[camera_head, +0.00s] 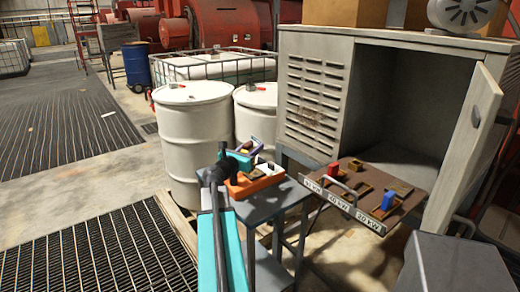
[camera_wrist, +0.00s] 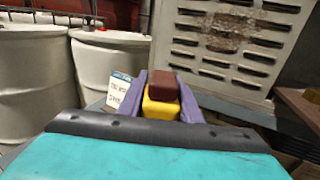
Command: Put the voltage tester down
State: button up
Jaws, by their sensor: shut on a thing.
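My gripper (camera_head: 249,150), with purple fingers, is shut on the voltage tester. In the wrist view the fingers (camera_wrist: 163,92) stand on either side of the tester (camera_wrist: 161,108), a yellow block with a dark red-brown top. In the head view it is small and partly hidden by my arm and fingers. I cannot tell whether the tester touches the tray.
White drums (camera_head: 193,130) stand behind and left of the table. A grey box (camera_head: 453,265) is at front right.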

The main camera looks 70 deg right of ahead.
jog(key=shift+s+d+f+p, duration=0.1)
jog(key=shift+d+p, duration=0.05)
jog(key=shift+d, duration=1)
jog(key=shift+s+d+f+p, duration=0.1)
jog(key=shift+d+p, duration=0.05)
jog(key=shift+d, duration=0.95)
jog(key=shift+s+d+f+p, duration=0.1)
jog(key=shift+d+f+p, duration=0.2)
jog(key=shift+f, duration=0.6)
jog(key=shift+d+f+p, duration=0.15)
jog(key=shift+d+f, duration=0.2)
jog(key=shift+f, duration=0.55)
jog(key=shift+f, duration=0.15)
jog(key=o, duration=1.2)
